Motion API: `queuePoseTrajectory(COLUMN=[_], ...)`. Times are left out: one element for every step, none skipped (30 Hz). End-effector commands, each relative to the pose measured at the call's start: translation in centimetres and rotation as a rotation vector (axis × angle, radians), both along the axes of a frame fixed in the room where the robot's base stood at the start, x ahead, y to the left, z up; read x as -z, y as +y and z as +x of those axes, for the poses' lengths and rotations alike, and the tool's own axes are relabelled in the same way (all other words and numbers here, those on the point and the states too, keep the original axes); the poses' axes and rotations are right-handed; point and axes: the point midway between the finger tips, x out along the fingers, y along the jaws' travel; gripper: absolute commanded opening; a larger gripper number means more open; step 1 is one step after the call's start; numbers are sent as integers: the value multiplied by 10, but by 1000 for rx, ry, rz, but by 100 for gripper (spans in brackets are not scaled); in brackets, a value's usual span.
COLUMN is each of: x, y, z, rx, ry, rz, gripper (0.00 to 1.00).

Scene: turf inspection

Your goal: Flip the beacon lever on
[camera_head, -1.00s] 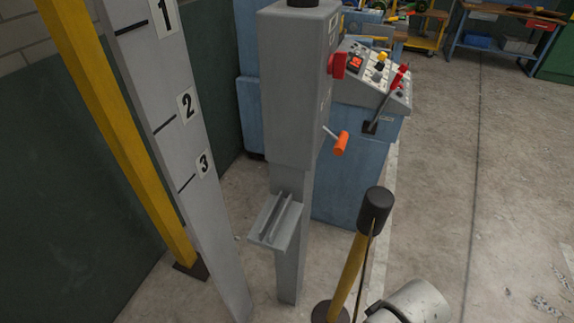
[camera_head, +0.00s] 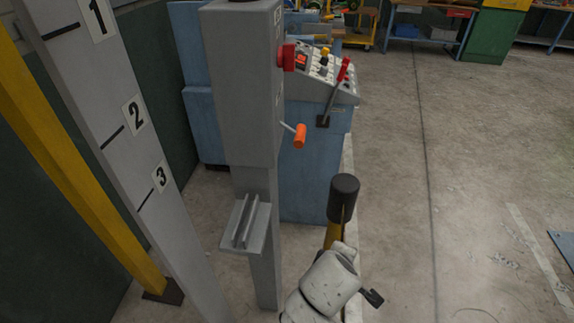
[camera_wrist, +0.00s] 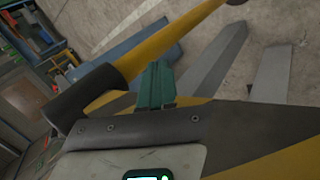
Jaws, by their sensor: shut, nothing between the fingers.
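The lever with an orange grip (camera_head: 299,135) sticks out to the right from the side of a grey post-mounted box (camera_head: 238,85). Its grip hangs slightly below its thin metal rod. In the wrist view my gripper (camera_wrist: 155,82) shows as teal fingers, shut and empty. In the head view my white arm is at the bottom, well below and apart from the lever. I cannot make out the lever in the wrist view.
A red button (camera_head: 287,57) is on the box above the lever. A blue control console (camera_head: 313,170) stands behind. A numbered grey board (camera_head: 125,130) leans at left. Open floor lies right.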

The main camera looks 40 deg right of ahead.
Motion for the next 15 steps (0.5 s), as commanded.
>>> queuePoseTrajectory(x=[-8,-17,-31,-42,-52,-67,-78,-89,-102,-111,-119,-129,-136,-142,-148], y=[-3,-5,-5,-4,-2,2,6,12,19,25,31,39,44,50,55], z=[22,33,47,58,68,81,90,99,109,115,121,128,132,136,139], rx=[-53,-83,-124,-152,-178,-213,-234,-255,-279,-293,-307,-321,-329,-337,-343], ry=[-1,3,11,18,28,44,57,68,85,101,113,131,141,152,165], rz=[-117,-194,-299,-376,-452,-552,-624,-693,-778,-838,-891,-956,-999,-1036,-1077], gripper=[0,0,0,0,0,0,0,0,0,0,0,0,0,0,0])
